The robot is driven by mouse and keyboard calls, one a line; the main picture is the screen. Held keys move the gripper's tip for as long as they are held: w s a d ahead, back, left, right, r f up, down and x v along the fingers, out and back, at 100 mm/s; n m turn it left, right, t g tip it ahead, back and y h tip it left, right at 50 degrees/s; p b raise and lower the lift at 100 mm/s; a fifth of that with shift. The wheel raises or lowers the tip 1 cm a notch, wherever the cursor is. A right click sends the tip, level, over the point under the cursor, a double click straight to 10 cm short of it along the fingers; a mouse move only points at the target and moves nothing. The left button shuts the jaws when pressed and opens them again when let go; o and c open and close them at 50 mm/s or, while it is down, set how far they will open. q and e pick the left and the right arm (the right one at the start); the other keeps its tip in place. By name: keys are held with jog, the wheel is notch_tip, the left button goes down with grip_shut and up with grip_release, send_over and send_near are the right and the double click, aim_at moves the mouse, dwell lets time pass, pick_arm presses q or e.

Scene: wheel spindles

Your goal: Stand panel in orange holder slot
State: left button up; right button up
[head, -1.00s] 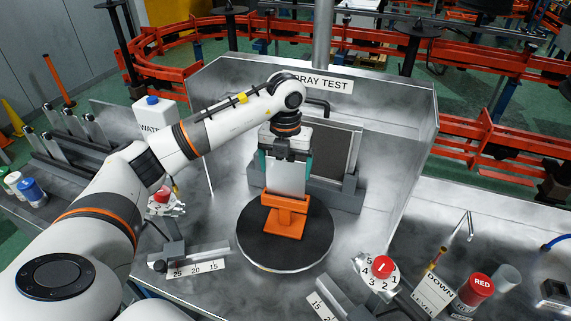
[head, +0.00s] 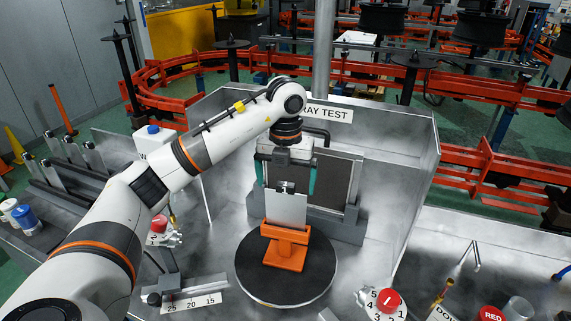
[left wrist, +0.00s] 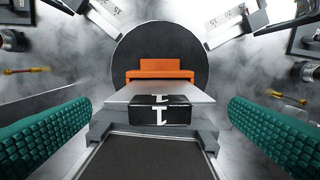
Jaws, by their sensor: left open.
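The pale grey panel (head: 287,210) stands upright in the slot of the orange holder (head: 286,250); its lower edge is hidden in the holder. The holder sits on a round dark turntable (head: 252,275). A black clip with a white mark (head: 285,187) is at the panel's top edge. My left gripper (head: 288,178) is open at the top of the panel, its teal fingers apart on either side. In the left wrist view, the panel (left wrist: 165,88) and holder (left wrist: 160,66) lie between the open fingers (left wrist: 160,110), with gaps on both sides. My right gripper is not in view.
A grey stand with a dark panel (head: 335,185) is close behind the gripper. Metal booth walls (head: 385,130) enclose the back and right. A ruler slide (head: 190,298) and red knobs (head: 388,300) flank the turntable.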

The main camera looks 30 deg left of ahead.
pick_arm(q)
notch_tip(320, 180, up, 6)
jog(key=shift+r+p, duration=0.25)
jog(key=shift+p, duration=0.15)
dwell(0.5)
